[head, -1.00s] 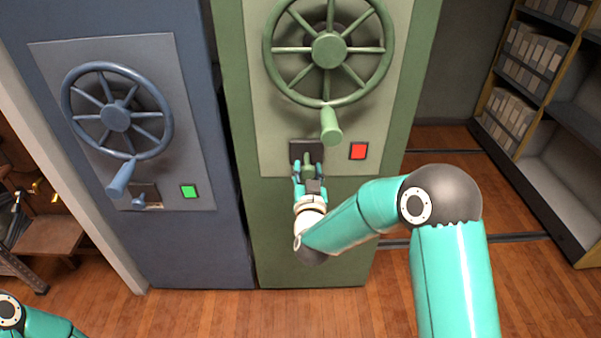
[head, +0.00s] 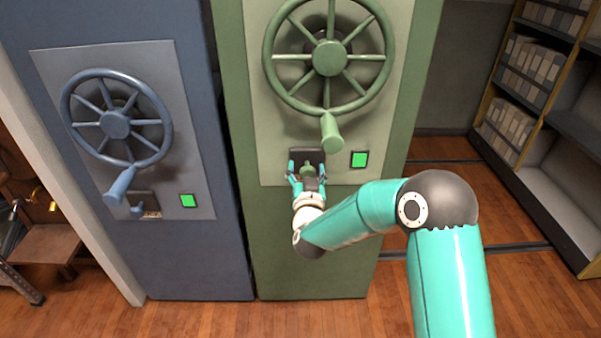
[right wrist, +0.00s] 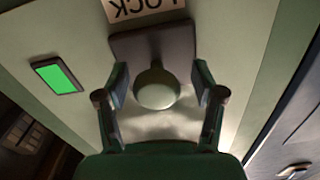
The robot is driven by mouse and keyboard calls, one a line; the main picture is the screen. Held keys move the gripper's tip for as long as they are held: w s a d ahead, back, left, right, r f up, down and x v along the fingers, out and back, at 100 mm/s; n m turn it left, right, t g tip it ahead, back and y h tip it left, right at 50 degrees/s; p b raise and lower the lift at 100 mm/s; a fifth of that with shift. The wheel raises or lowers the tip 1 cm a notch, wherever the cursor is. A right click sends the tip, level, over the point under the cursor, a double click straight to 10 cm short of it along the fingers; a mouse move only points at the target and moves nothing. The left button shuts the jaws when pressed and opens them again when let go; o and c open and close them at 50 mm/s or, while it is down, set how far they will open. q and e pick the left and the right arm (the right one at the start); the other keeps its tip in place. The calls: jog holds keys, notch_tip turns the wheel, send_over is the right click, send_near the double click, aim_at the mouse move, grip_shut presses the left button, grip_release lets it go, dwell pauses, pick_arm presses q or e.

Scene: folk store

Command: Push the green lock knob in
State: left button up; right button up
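The green lock knob (head: 307,169) sits on a dark square plate (head: 296,153) below the wheel handle of the green cabinet. In the right wrist view the round knob (right wrist: 157,90) lies between my fingers, under a "LOCK" label (right wrist: 144,6). My right gripper (head: 307,167) is open, with a finger on each side of the knob and a visible gap to both. The indicator (head: 359,160) right of the plate is lit green; it also shows in the right wrist view (right wrist: 56,76). My left gripper is not in view.
The green wheel (head: 329,58) and its handle (head: 331,132) are just above my right gripper. A blue cabinet with its own wheel (head: 115,124) and a green indicator (head: 188,201) stands at left. Shelves (head: 540,130) stand at right, with open wooden floor between.

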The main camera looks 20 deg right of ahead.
jog(key=shift+s, duration=0.15)
jog(key=shift+s+a, duration=0.1)
jog(key=shift+s, duration=0.15)
jog(key=v, duration=1.1)
jog(key=shift+s, duration=0.15)
jog(key=shift+a, duration=0.1)
